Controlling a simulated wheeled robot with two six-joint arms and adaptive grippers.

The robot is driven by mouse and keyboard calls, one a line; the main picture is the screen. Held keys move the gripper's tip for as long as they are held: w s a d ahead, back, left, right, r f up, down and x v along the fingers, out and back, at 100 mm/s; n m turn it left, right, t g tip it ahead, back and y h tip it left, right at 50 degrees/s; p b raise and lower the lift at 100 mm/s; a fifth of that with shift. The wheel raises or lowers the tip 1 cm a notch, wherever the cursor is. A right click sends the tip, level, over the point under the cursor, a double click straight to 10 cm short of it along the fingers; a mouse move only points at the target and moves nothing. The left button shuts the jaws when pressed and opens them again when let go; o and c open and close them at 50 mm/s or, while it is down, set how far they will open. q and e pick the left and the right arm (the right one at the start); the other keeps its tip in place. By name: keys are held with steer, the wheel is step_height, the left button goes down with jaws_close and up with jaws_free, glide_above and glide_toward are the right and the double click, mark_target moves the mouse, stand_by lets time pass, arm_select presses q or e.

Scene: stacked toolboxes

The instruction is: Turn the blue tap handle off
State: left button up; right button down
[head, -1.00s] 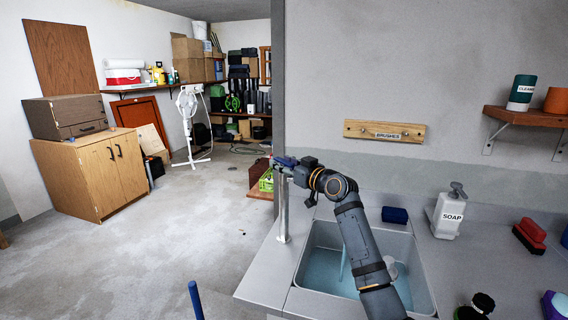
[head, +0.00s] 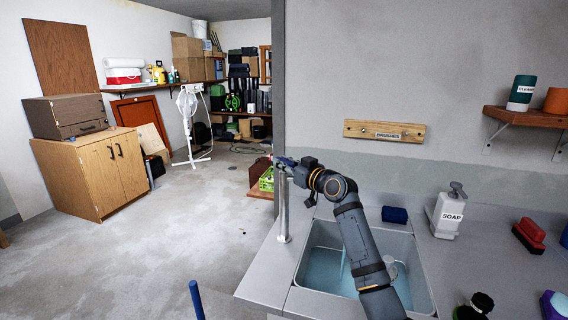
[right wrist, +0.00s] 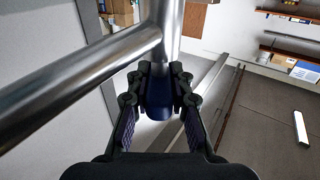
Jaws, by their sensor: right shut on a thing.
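The blue tap handle (right wrist: 158,97) shows in the right wrist view, between the dark fingers of my right gripper (right wrist: 160,78) and against the steel tap post. My right gripper is shut on the handle. In the head view my right gripper (head: 284,163) is at the top of the upright steel tap (head: 283,210), left of the sink. It mostly hides the handle there. The tap's spout (right wrist: 75,82) runs off to the left in the right wrist view. My left gripper is not in view.
The sink (head: 326,238) holds bluish water and a pale mug (head: 398,275), partly behind my right arm. A soap bottle (head: 448,212), a dark blue sponge (head: 395,215) and a red brush (head: 529,235) are on the counter to the right. A wall edge stands behind the tap.

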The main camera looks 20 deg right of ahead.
steer(key=m+h+p, duration=0.1)
steer(key=p, duration=0.1)
steer(key=m+h+p, duration=0.1)
steer(key=h+p, duration=0.1)
steer(key=p, duration=0.1)
steer(key=m+t+h+p, duration=0.1)
steer(key=h+p, duration=0.1)
steer(key=p, duration=0.1)
steer(key=shift+a+r+m, duration=0.2)
steer(key=shift+r+m, duration=0.1)
steer(key=shift+m, duration=0.1)
steer(key=shift+f+m+h+p, duration=0.3)
steer(key=shift+m+h, duration=0.1)
steer(key=shift+h, duration=0.6)
steer(key=m+h+b, duration=0.1)
steer(key=h+b, duration=0.1)
steer(key=b, duration=0.1)
steer(key=m+g+h+b, duration=0.1)
steer(key=m+h+b, duration=0.1)
steer(key=h+b, duration=0.1)
steer(key=f+m+g+h+b, duration=0.1)
steer(key=m+h+b, duration=0.1)
steer(key=b, duration=0.3)
steer(key=shift+d+h, duration=0.1)
steer(key=shift+h, duration=0.3)
steer(key=shift+r+m+g+h+b, duration=0.3)
steer(key=shift+m+g+h+b, duration=0.2)
steer(key=shift+m+h+b, duration=0.45)
